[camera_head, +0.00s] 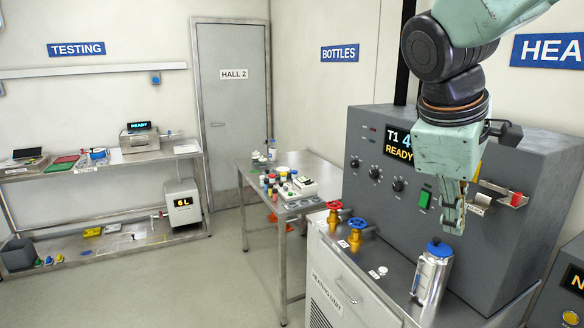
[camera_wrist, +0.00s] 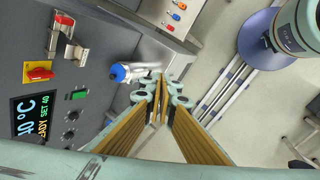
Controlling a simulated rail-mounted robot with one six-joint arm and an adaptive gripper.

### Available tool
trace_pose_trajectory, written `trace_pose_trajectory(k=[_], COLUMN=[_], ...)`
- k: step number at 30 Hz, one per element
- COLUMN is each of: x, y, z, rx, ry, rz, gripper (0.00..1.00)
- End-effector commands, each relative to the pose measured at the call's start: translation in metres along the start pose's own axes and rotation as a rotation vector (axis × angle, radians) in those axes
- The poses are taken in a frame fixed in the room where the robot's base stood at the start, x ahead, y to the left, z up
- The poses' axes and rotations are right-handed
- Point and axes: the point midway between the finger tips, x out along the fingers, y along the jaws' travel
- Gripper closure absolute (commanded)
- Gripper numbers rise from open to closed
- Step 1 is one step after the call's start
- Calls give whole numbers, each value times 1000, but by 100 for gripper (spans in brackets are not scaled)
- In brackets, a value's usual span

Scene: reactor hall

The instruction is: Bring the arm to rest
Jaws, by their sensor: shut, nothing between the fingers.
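My gripper (camera_head: 453,222) points downward in the head view, in front of the grey heating unit's panel (camera_head: 425,230). Its fingers are shut with nothing between them. In the wrist view my gripper (camera_wrist: 160,82) shows its fingertips together. A silver bottle with a blue cap (camera_head: 432,270) stands upright on the heating unit's metal top, just below and left of the fingertips in the head view. In the wrist view the bottle (camera_wrist: 138,71) appears just beyond the fingertips. Whether fingers and bottle touch cannot be told; I see no grip on it.
A bracket (camera_head: 481,203) projects from the panel. A steel table (camera_head: 290,160) with several bottles stands behind; a testing bench (camera_head: 100,165) is at left. Open floor (camera_head: 215,285) lies between.

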Motion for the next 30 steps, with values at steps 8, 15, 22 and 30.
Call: trace_pose_trajectory(k=[8, 15, 22, 30], x=[-9, -14, -17, -18], y=[-50, -94, -136, -186], z=[26, 45, 61, 77], rx=[181, 336, 483, 653], ry=[53, 96, 136, 179], rz=[-46, -91, -139, -201], gripper=[100, 100, 100, 100])
